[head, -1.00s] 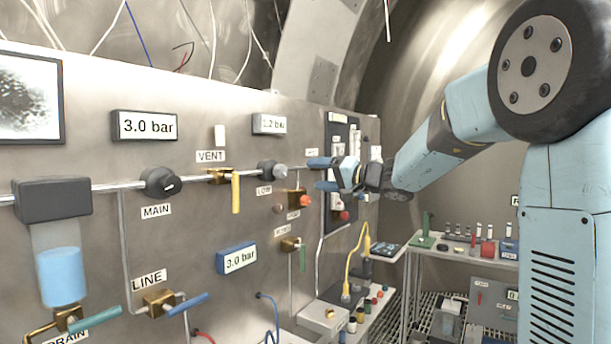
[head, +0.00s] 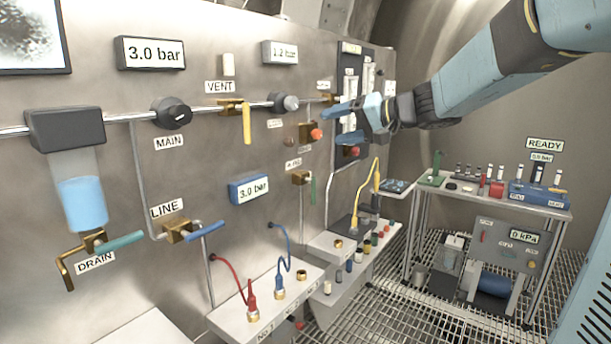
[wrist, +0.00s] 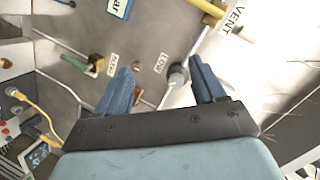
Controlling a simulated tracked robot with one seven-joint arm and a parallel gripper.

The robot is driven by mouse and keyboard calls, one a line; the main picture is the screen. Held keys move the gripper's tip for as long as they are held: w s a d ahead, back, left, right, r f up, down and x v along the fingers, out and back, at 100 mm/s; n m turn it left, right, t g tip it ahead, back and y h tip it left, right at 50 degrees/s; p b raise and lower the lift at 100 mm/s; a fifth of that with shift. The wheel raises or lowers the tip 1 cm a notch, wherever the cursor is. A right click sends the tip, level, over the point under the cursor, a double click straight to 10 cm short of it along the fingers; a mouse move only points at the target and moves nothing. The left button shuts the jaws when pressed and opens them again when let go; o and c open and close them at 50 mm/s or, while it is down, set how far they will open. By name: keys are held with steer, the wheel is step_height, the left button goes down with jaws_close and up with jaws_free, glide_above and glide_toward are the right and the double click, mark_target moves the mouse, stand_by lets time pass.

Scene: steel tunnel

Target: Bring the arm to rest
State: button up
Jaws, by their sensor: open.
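My gripper (head: 338,125) is open in front of the steel panel (head: 215,150), its two blue fingers pointing left. In the head view my arm reaches it from the upper right. The fingers are near a brass valve with an orange-red knob (head: 316,134) and the grey regulator knob (head: 285,103). In the wrist view the open fingers (wrist: 163,85) have nothing between them but the panel behind. The regulator knob (wrist: 178,75) shows beside one finger. I cannot tell the exact gap to the panel, but no finger visibly grips anything.
The yellow VENT lever (head: 246,122), blue LINE lever (head: 205,232) and teal DRAIN lever (head: 120,241) stick out from the panel. A shelf with hose sockets (head: 262,312) juts out below. A bench (head: 490,196) stands at right; grated floor (head: 375,295) lies between.

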steer(key=s+d+f+h, duration=0.4)
steer(key=s+f, duration=0.1)
steer(key=s, duration=0.4)
steer(key=s+d+f+g+h, duration=0.1)
steer(key=s+d+f+h, duration=0.3)
steer(key=s, duration=0.5)
steer(key=s+d+f+g+h, duration=0.1)
steer(key=s+d+f+h, duration=0.3)
steer(key=s, duration=0.5)
steer(key=shift+d+f+h, duration=0.3)
steer(key=shift+d+f, duration=0.6)
steer(key=shift+d, duration=0.15)
stand_by(0.4)
